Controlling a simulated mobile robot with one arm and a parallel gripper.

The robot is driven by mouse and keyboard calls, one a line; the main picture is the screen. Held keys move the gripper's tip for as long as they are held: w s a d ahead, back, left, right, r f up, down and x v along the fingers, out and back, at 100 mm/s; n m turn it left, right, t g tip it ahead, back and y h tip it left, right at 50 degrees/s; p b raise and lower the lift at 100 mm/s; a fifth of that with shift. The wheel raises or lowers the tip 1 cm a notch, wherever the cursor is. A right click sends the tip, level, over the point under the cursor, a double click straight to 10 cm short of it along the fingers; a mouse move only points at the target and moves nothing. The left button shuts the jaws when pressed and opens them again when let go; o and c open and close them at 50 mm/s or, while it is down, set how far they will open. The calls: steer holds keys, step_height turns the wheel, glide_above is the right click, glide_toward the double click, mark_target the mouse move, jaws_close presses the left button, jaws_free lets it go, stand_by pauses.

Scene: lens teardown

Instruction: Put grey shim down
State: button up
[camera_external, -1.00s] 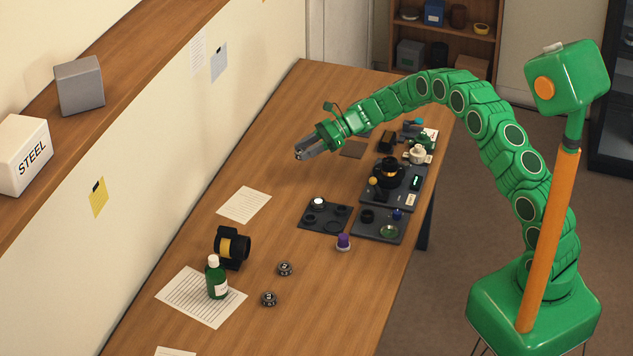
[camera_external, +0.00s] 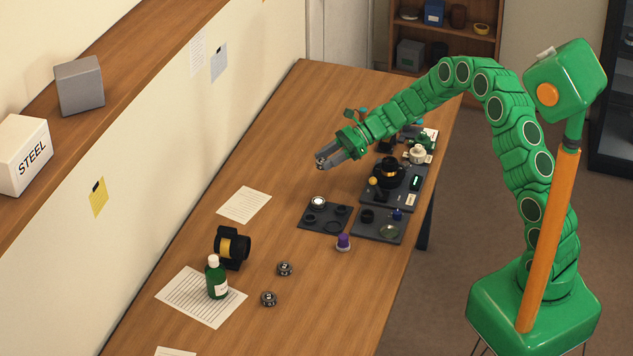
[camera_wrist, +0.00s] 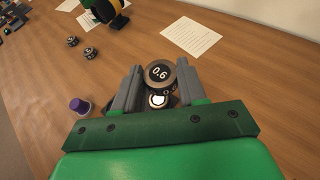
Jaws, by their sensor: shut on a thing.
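The grey shim (camera_wrist: 158,73) is a dark grey round disc marked "0.6". My gripper (camera_wrist: 158,78) is shut on it, with one grey finger on each side in the wrist view. In the external view my gripper (camera_external: 322,163) is over the table, above and behind the small black tray (camera_external: 312,225); the shim shows only as a small dark shape at the fingertips. Two similar marked discs, one (camera_external: 285,268) behind the other (camera_external: 269,299), lie on the front part of the table.
A larger dark tray with lens parts (camera_external: 408,200) is at the right edge.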

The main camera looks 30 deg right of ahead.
steer(key=s+a+n+g+h, duration=0.1)
steer(key=s+a+n+g, duration=0.2)
steer(key=s, duration=0.9)
steer(key=s+a+n+g, duration=0.2)
steer(key=s+a+g, duration=0.15)
steer(key=s, duration=0.95)
glide_above(301, 244)
steer(key=shift+t, duration=0.35)
steer(key=shift+s+d+f, duration=0.1)
steer(key=shift+s+f, duration=0.05)
steer(key=shift+f, duration=2.05)
steer(key=shift+s+d+f, duration=0.1)
steer(key=shift+f, duration=2.1)
steer(key=shift+w+a+f, duration=0.2)
steer(key=shift+a+f, duration=0.05)
steer(key=shift+f, duration=1.55)
steer(key=shift+f, duration=0.15)
steer(key=o, duration=1)
steer(key=shift+o, duration=0.2)
